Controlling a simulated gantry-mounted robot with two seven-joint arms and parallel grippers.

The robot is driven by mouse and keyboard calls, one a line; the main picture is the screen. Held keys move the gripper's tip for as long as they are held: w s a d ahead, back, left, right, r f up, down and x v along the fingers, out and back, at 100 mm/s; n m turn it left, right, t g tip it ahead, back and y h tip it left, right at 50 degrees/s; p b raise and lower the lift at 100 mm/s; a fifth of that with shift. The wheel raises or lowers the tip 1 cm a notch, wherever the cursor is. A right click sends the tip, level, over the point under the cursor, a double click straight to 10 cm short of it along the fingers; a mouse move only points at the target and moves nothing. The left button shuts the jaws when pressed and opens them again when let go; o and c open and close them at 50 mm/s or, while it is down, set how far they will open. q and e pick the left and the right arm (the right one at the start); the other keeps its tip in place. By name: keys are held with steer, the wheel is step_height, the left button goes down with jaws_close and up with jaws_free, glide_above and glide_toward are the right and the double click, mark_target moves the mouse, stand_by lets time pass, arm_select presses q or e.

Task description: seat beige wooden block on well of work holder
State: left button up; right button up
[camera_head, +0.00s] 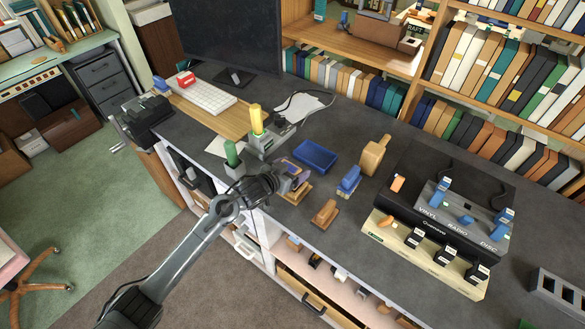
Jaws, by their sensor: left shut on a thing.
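My left gripper (290,178) reaches over the dark worktop near its front edge. It is shut on what looks like the beige wooden block (298,193), whose tan lower part shows just below the fingers. The fingers hide much of it, and I cannot tell whether it touches the worktop. A grey holder (266,142), likely the work holder, stands behind and left of the gripper. A yellow cylinder (256,119) stands upright at it. Its well is too small to make out. My right gripper is not in view.
A blue tray (316,156), a blue-topped tool (348,181), a brown block (325,213) and a wooden mallet-like piece (375,156) lie right of the gripper. A green cylinder (232,153) stands left. A black console (440,200) fills the right; a black vise (147,115) sits far left.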

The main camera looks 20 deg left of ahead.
arm_select(q)
steer(key=shift+f+b, duration=0.5)
steer(key=shift+f, duration=0.55)
steer(key=o, duration=1)
steer(key=shift+s, duration=0.1)
steer(key=v, duration=1)
steer(key=shift+s+a+r+b, duration=0.15)
steer(key=shift+s+r+b, duration=0.1)
steer(key=shift+b, duration=0.15)
steer(key=s+f+n+g+y+p, duration=0.1)
steer(key=s+g+y+p, duration=0.3)
steer(key=s, duration=2.8)
steer(key=g+p, duration=0.4)
steer(key=g, duration=0.1)
steer(key=shift+s+d+f+n+p, duration=0.2)
steer(key=shift+s+d+n+p, duration=0.1)
steer(key=shift+s+d+p, duration=0.1)
